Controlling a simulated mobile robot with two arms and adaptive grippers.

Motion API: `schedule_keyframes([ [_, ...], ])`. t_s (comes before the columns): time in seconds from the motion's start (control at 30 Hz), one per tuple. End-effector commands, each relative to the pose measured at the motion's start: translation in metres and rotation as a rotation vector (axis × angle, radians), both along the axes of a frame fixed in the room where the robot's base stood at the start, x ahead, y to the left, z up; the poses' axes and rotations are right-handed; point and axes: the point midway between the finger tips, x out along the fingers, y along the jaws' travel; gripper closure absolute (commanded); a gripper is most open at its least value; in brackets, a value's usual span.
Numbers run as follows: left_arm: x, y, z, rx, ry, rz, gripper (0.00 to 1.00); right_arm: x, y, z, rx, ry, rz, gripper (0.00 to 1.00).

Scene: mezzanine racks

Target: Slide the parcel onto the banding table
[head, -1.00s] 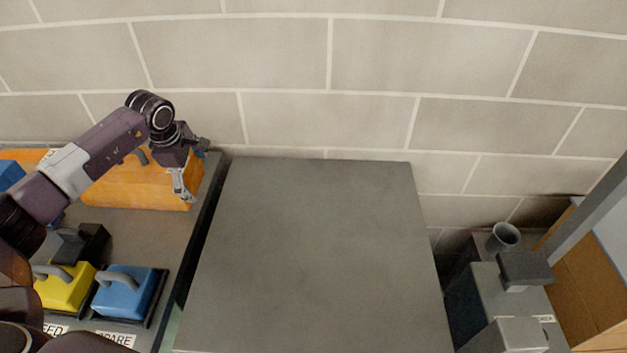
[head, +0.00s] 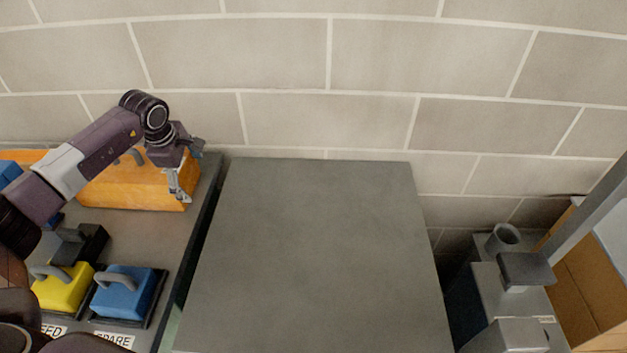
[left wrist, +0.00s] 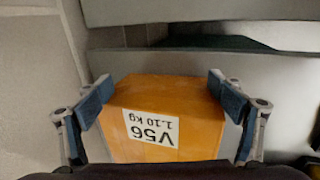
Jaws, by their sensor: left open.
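The parcel is an orange box (head: 130,188) at the back of the bench on the left, close to the wall and partly hidden by my left arm. In the left wrist view the parcel (left wrist: 185,115) shows a white label reading V56, 1.10 kg, upside down. My left gripper (head: 181,188) is open at the parcel's right end. In the left wrist view its two fingers (left wrist: 160,85) stand either side of the parcel; I cannot tell whether they touch it. A bare grey tabletop (head: 320,250), apparently the banding table, lies right of the bench. My right gripper is not in view.
A yellow block (head: 62,290) and a blue block (head: 123,295), both with grey handles, sit at the bench's front. A dark narrow strip separates the bench and grey tabletop. Grey equipment with a cup (head: 503,237) stands at right. The tabletop is clear.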

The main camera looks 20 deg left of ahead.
Motion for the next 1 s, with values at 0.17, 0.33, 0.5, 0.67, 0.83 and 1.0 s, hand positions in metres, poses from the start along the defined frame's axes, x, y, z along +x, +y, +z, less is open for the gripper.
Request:
schedule_keyframes([
  [0.17, -0.001, 0.004, -0.001, 0.003, 0.002, 0.003, 0.13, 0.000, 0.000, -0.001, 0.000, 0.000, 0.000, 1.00],
  [0.33, -0.002, 0.006, -0.001, 0.003, 0.002, 0.003, 0.13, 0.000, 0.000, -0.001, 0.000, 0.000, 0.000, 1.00],
  [0.5, -0.002, 0.008, -0.001, 0.003, 0.002, 0.003, 0.13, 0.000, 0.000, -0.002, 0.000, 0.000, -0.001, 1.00],
  [0.67, -0.003, 0.010, -0.001, 0.003, 0.002, 0.003, 0.13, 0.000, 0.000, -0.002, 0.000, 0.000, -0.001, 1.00],
  [0.83, -0.003, 0.012, 0.000, 0.003, 0.002, 0.003, 0.13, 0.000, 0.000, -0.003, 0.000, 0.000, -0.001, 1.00],
  [1.0, -0.004, 0.014, 0.000, 0.003, 0.002, 0.003, 0.13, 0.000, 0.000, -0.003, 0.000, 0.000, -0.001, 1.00],
])
